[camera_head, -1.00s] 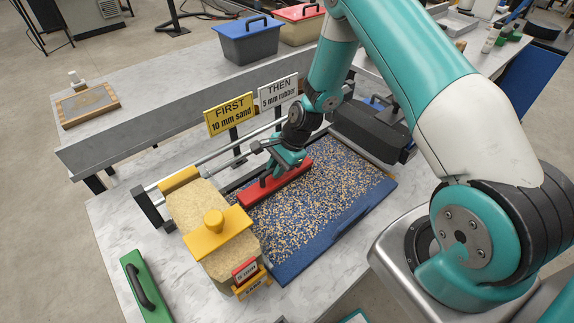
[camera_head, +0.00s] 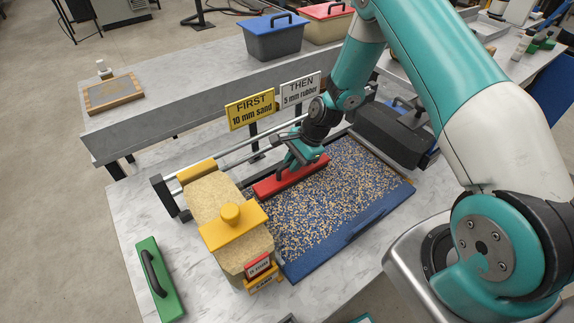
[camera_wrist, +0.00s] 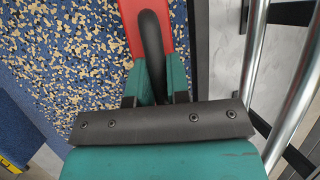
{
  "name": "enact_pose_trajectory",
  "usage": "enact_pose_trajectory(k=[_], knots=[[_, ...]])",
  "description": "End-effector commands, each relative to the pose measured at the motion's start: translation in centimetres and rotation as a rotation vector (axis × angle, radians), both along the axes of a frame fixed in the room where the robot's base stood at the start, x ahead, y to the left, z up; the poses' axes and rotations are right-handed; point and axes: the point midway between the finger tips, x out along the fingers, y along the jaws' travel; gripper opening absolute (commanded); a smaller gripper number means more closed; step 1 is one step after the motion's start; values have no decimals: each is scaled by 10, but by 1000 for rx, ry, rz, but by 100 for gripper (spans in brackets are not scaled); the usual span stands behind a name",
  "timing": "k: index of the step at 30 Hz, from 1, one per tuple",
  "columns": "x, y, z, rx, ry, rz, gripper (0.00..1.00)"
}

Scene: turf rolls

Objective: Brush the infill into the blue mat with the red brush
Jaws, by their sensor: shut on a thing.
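The blue mat (camera_head: 345,236) lies on the bench, its top scattered with tan infill grains (camera_head: 330,205). A bare blue strip shows along its front edge. The red brush (camera_head: 268,188) lies along the far left part of the mat; whether its bristles touch the mat is hidden. My gripper (camera_head: 300,160) is shut on the brush's dark handle. In the wrist view my gripper (camera_wrist: 157,92) has a finger on each side of the black handle (camera_wrist: 152,50), with the red brush (camera_wrist: 133,22) beneath and the speckled mat (camera_wrist: 60,60) to the left.
A black box (camera_head: 392,132) stands at the right end. A green brush (camera_head: 158,280) lies front left. Signs reading FIRST 10 mm sand (camera_head: 250,109) and THEN 5 mm rubber (camera_head: 301,90) stand behind.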

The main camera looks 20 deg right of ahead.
Motion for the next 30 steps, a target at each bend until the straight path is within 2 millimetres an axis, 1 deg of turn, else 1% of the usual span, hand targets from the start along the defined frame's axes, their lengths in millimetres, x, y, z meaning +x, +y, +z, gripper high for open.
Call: enact_pose_trajectory(k=[3,11,14,22,30], knots=[[1,-5,0,0,0,0,0],[0,-3,0,0,0,1,0],[-1,2,0,-1,1,3,0],[-6,26,0,0,2,4,0],[-6,28,0,0,0,1,0]])
